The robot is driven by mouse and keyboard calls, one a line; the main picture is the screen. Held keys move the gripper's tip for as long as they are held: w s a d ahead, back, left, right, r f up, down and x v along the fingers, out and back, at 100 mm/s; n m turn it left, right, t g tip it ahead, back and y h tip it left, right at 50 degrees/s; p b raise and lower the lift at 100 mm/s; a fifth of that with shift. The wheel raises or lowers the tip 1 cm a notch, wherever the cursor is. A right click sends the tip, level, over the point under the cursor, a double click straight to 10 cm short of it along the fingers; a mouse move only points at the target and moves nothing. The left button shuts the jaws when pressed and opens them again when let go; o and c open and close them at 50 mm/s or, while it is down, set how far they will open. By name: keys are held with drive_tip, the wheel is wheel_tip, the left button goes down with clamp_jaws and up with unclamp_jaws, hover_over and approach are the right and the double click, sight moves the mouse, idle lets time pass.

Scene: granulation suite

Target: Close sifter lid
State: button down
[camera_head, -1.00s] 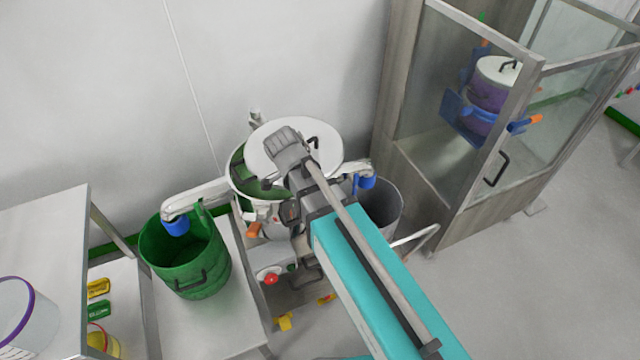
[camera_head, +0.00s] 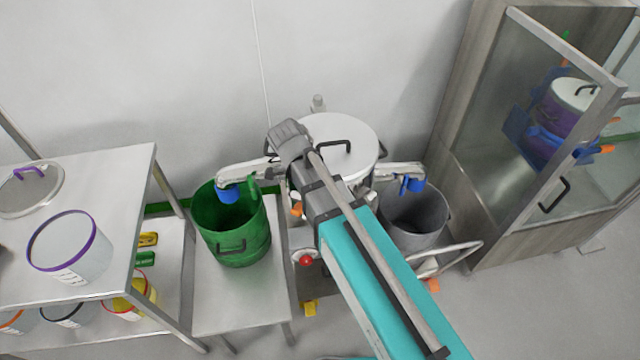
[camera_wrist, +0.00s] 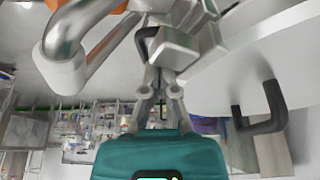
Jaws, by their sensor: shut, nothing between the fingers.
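The sifter lid (camera_head: 350,130) is a white disc with a dark bar handle (camera_head: 334,146). In the head view it lies over the top of the sifter body (camera_head: 362,185), with no open gap showing. Its left rim is hidden behind my arm, so I cannot tell if it is fully seated there. In the wrist view the lid (camera_wrist: 245,65) fills the upper right with its handle (camera_wrist: 262,112). My gripper (camera_wrist: 159,78) is shut and empty, left of the lid handle in that view; I cannot tell if it touches the sifter. Its fingers are hidden in the head view.
A green bucket (camera_head: 232,240) stands under the left outlet and a grey bin (camera_head: 415,225) under the right outlet. A table (camera_head: 125,190) with a white tub (camera_head: 70,250) is at left. A glass-fronted cabinet (camera_head: 480,120) stands at right. The wall is close behind.

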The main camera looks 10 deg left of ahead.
drive_tip(key=shift+w+a, duration=0.15)
drive_tip(key=shift+a, duration=0.4)
drive_tip(key=shift+d, duration=0.1)
drive_tip(key=d, duration=0.2)
drive_tip(key=s+d, duration=0.1)
drive_tip(key=d, duration=0.1)
drive_tip(key=shift+s, duration=0.15)
drive_tip(key=shift+d+r+p, duration=0.1)
drive_tip(key=shift+r+p, duration=0.65)
drive_tip(key=shift+p, duration=0.05)
drive_tip(key=p+v, duration=0.8)
drive_tip(key=shift+w+r, duration=0.25)
drive_tip(key=shift+w, duration=0.45)
